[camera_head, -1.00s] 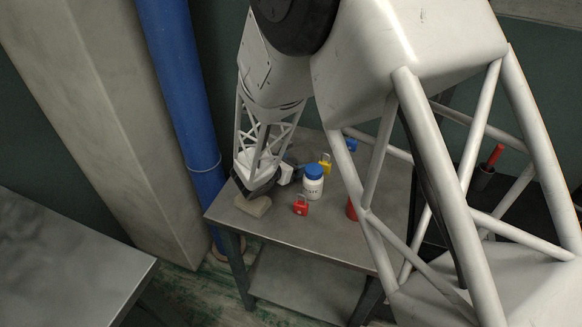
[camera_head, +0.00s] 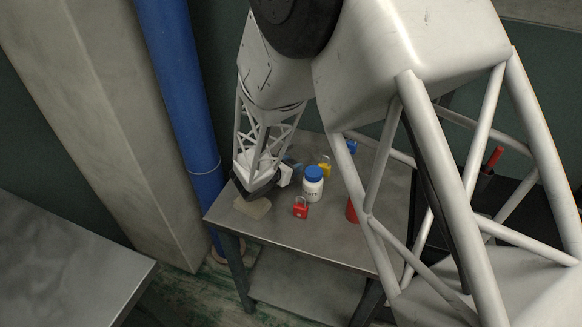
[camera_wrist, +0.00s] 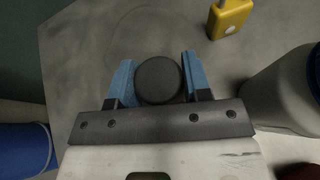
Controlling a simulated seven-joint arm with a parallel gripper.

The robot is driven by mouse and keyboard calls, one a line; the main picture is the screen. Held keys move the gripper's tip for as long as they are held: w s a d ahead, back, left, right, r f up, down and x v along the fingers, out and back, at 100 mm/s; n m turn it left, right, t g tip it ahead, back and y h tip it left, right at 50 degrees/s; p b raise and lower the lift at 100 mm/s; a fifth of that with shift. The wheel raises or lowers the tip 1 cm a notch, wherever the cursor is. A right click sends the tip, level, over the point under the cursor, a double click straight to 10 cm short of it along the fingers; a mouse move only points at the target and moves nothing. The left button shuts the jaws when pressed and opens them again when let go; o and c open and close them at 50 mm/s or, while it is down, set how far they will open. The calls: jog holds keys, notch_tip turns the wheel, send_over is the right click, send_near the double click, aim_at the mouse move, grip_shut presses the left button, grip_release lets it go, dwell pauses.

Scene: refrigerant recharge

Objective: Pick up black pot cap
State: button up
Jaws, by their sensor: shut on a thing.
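The black pot cap (camera_wrist: 159,80) is a round dark disc, seen from above in the wrist view. My gripper (camera_wrist: 159,76) has its two blue fingers on either side of the cap and is shut on it. In the head view my gripper (camera_head: 290,168) is low over the rear left part of the table, left of the white bottle. The cap cannot be made out clearly there. I cannot tell whether the cap is touching the table or clear of it.
A white bottle with a blue lid (camera_head: 313,184) stands close to the right of my gripper. A yellow padlock (camera_wrist: 229,17), a red padlock (camera_head: 301,208) and a tan pad (camera_head: 253,208) are nearby on the grey metal table (camera_head: 280,232).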

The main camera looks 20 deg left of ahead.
notch_tip(320, 180, up, 10)
jog(key=shift+f, duration=0.15)
dwell(0.4)
